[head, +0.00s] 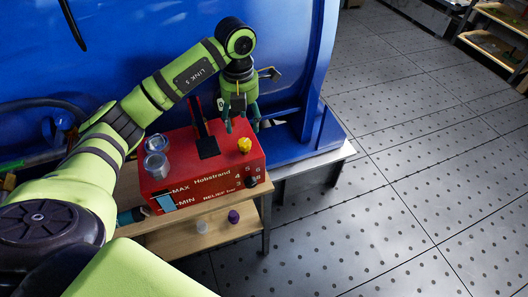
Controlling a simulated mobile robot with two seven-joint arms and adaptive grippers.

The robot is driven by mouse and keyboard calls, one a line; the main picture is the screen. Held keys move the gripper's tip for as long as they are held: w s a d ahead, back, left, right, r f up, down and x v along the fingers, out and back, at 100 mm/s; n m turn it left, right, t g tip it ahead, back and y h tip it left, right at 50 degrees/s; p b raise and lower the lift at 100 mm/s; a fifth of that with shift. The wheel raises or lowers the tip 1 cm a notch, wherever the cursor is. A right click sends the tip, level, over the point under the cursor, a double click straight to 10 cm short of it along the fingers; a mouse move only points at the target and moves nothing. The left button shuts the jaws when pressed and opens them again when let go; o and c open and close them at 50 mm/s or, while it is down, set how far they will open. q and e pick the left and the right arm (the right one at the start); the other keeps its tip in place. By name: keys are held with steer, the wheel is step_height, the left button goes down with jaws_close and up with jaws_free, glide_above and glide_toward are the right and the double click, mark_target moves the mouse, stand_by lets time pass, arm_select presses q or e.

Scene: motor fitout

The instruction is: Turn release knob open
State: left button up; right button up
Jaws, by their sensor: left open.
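I cannot tell from labels which one is the release knob. My left gripper (241,119) points down above and slightly behind the yellow knob. Its fingers are open, apart from the knob, with nothing seen between them. My right gripper is out of view.
A lower shelf (190,238) holds a purple piece (233,216) and a pale piece (202,226). A large blue housing (150,60) stands close behind.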

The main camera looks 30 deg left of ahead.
mark_target(244, 142)
arm_select(q)
steer(key=shift+f+m, duration=0.25)
steer(key=shift+m, duration=0.45)
steer(key=shift+f, duration=0.3)
step_height(244, 142, down, 5)
steer(key=shift+a+r+p, duration=0.1)
steer(key=shift+p, duration=0.65)
steer(key=shift+f, duration=0.75)
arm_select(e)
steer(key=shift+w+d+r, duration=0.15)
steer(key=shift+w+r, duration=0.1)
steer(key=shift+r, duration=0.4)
arm_select(q)
steer(key=c, duration=1.1)
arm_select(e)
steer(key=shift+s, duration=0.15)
